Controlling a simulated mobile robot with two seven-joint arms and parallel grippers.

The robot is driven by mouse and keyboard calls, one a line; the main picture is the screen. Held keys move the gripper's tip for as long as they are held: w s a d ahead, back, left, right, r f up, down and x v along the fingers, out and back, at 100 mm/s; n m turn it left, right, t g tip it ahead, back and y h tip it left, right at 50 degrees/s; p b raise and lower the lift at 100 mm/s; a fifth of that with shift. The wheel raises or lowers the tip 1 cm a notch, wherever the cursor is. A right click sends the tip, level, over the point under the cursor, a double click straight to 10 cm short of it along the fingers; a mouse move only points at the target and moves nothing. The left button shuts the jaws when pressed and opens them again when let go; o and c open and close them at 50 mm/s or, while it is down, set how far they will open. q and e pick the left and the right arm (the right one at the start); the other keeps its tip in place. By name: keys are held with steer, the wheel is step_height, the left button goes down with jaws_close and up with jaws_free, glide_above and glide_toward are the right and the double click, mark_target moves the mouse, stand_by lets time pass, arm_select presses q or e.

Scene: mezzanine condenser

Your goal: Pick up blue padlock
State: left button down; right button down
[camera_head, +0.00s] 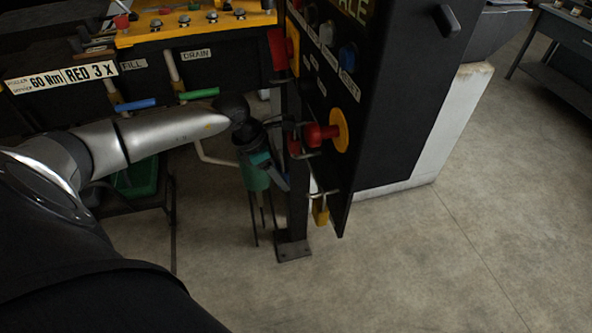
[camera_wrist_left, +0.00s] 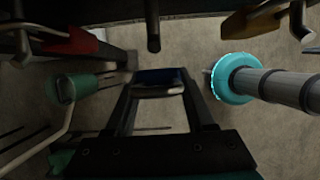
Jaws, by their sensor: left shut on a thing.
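The blue padlock (camera_wrist_left: 160,78) is between the fingertips of my left gripper (camera_wrist_left: 160,90) in the left wrist view. The gripper is shut on it. Its dark blue body shows, with a greyish band on the near side; the floor is behind it. In the head view my left gripper (camera_head: 276,172) points downward beside the black post under the panel. The padlock cannot be made out clearly there. My right gripper is not in view.
A black panel (camera_head: 385,110) with a red-and-yellow switch (camera_head: 325,133) stands close to the right of the gripper. A yellow padlock (camera_head: 320,212) hangs low on its edge. Open floor lies in front.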

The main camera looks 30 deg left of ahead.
arm_select(q)
steer(key=s+a, duration=0.8)
steer(key=s, duration=0.1)
steer(key=shift+s, duration=0.1)
steer(key=shift+s, duration=0.1)
stand_by(0.7)
